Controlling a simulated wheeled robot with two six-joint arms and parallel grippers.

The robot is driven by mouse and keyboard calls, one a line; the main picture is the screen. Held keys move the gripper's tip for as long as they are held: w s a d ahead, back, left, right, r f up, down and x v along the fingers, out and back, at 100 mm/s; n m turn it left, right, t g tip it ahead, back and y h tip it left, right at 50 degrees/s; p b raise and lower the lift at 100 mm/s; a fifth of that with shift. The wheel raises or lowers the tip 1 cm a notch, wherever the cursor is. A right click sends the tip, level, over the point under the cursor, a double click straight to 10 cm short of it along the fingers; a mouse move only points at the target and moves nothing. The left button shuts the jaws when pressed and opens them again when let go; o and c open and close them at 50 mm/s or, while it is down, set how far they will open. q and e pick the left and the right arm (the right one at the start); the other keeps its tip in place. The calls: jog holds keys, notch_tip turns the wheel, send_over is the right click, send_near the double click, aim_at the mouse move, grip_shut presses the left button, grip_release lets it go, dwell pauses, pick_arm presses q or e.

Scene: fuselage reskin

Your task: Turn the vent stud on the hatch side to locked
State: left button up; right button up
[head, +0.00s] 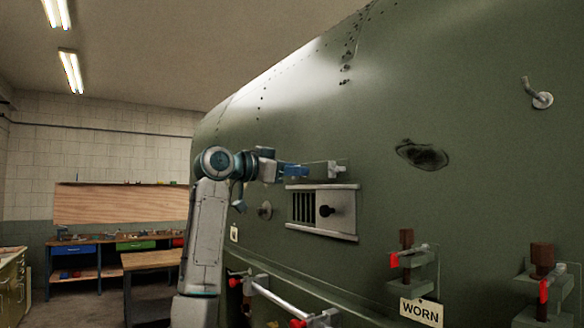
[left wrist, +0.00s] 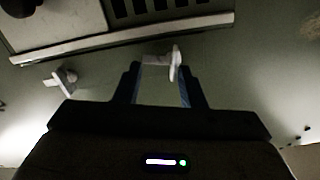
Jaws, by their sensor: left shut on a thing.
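My left gripper (head: 308,171) is just above the slatted vent (head: 348,211) on the green fuselage side. In the left wrist view its jaws (left wrist: 160,68) are shut on a small pale vent stud (left wrist: 174,62), whose wing sticks out at the right jaw. A second pale stud (left wrist: 66,78) stands apart to the left in the left wrist view; in the head view it shows to the right of the jaws (head: 340,169). I cannot tell from the frames which stud position means locked. My right gripper is not in view.
The vent has a dark knob (head: 326,211) sticking out. Clamps with red handles (head: 394,260) and a WORN sign (head: 421,312) are lower right. A pale rail (head: 280,298) runs below. A workbench (head: 110,245) stands far left.

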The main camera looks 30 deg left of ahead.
pick_arm(q)
notch_tip(320, 180, down, 2)
jog(key=m+p, duration=0.1)
jog(key=m, duration=0.6)
jog(key=m+p, duration=0.2)
jog(key=m, duration=0.5)
jog(key=shift+w+a+f, duration=0.1)
jog(key=shift+a, duration=0.05)
jog(key=shift+m+p, duration=0.35)
jog(key=shift+m, duration=0.15)
jog(key=shift+f, duration=0.15)
jog(key=o, duration=1)
jog(key=shift+a, duration=0.1)
